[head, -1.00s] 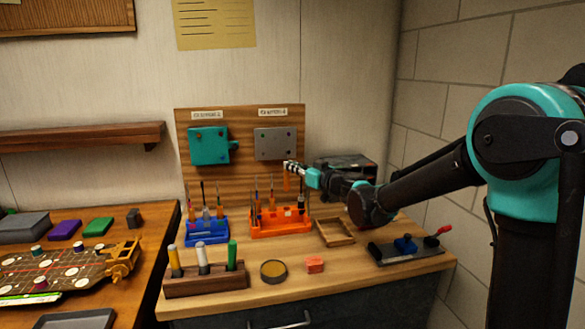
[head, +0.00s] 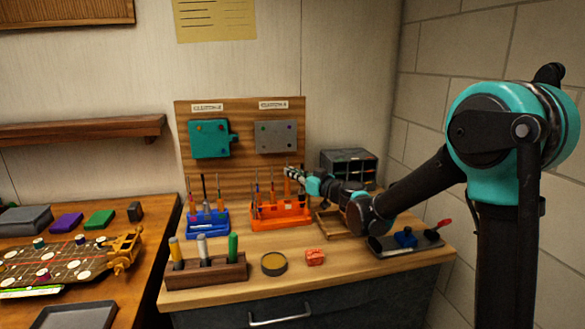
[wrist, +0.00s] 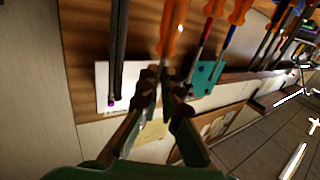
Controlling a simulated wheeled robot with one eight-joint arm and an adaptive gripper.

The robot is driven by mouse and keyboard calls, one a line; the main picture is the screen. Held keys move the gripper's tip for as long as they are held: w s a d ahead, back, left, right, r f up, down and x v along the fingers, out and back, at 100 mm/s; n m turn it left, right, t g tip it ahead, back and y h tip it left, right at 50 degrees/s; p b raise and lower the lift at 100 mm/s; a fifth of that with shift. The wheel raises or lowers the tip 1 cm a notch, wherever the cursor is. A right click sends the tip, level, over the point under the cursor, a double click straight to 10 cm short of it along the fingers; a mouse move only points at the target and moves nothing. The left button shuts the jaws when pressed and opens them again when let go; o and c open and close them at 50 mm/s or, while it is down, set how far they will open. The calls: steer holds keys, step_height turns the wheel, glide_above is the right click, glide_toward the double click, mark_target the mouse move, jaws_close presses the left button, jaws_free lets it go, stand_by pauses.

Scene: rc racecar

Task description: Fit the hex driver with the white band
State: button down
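In the head view my gripper (head: 290,173) is above the right part of the orange rack (head: 270,225). It appears shut on an orange-handled driver (head: 287,187), which hangs upright below the fingertips. In the wrist view, which looks upside down, the orange handle (wrist: 170,38) meets the fingertips (wrist: 161,76). A small pale spot shows on it; I cannot tell if it is a white band. Other drivers stand in the orange rack. The grey plate (head: 276,137) and teal block (head: 210,139) hang on the wooden board; both have small coloured dots.
A blue rack (head: 206,225) of drivers is left of the orange one. A wooden tray (head: 327,226), dark drawer unit (head: 349,167) and black fixture (head: 390,246) are near my arm. A wooden pen block (head: 207,272), round tin (head: 274,264) and red block (head: 315,258) occupy the front.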

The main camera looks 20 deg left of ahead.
steer(key=shift+f, duration=0.4)
steer(key=shift+f, duration=2.05)
stand_by(1.0)
steer(key=c, duration=1.6)
jaws_free()
steer(key=shift+c, duration=0.2)
steer(key=v, duration=1.2)
steer(key=shift+d, duration=0.15)
